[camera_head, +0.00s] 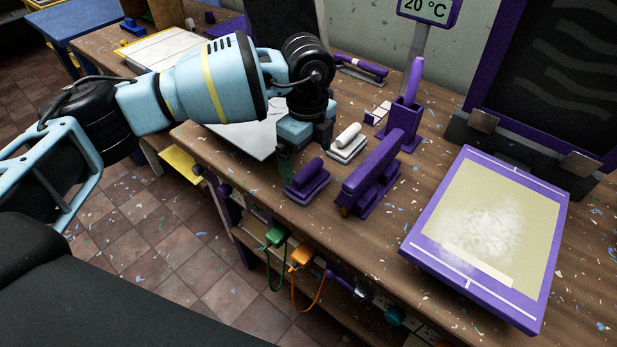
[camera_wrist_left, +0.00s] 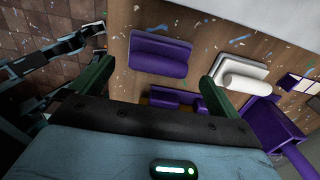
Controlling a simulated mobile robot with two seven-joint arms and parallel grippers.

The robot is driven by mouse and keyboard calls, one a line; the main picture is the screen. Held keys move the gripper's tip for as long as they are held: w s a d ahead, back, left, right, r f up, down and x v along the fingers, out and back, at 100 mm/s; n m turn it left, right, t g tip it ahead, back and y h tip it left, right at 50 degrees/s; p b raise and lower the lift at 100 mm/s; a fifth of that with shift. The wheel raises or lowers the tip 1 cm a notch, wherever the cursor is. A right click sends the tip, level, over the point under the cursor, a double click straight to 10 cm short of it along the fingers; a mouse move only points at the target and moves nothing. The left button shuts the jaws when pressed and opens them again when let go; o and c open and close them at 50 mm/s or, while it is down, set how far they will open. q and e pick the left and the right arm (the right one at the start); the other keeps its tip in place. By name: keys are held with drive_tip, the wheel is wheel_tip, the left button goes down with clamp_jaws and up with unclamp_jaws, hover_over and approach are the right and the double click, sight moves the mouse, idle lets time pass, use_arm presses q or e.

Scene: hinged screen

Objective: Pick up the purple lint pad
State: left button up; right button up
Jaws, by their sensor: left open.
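The purple lint pad (camera_head: 307,182), a flat base with a rounded grip on top, lies on the wooden bench near its front edge. It also shows in the left wrist view (camera_wrist_left: 160,52), just beyond the fingertips. My left gripper (camera_head: 304,152) points down above the bench, right behind the pad in the head view. In the left wrist view its two green fingers (camera_wrist_left: 154,75) are spread apart with nothing between them. The pad seems clear of both fingers. My right gripper is in neither view.
A white pad (camera_head: 347,142) of similar shape lies behind the purple one. A purple stapler-like tool (camera_head: 370,178) stands close on its right, with a purple holder (camera_head: 405,120) behind. A purple-framed board (camera_head: 490,230) lies at right. Cables hang below the bench edge.

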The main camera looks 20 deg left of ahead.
sight(308, 168)
use_arm(q)
drive_tip(key=shift+f, duration=0.6)
wheel_tip(308, 168, down, 4)
drive_tip(key=shift+s+d+f, duration=0.1)
drive_tip(key=shift+f, duration=0.05)
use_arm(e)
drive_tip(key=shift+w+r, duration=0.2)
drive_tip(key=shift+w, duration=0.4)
use_arm(q)
drive_tip(key=c, duration=0.7)
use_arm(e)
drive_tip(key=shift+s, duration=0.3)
use_arm(q)
drive_tip(key=shift+c, duration=0.2)
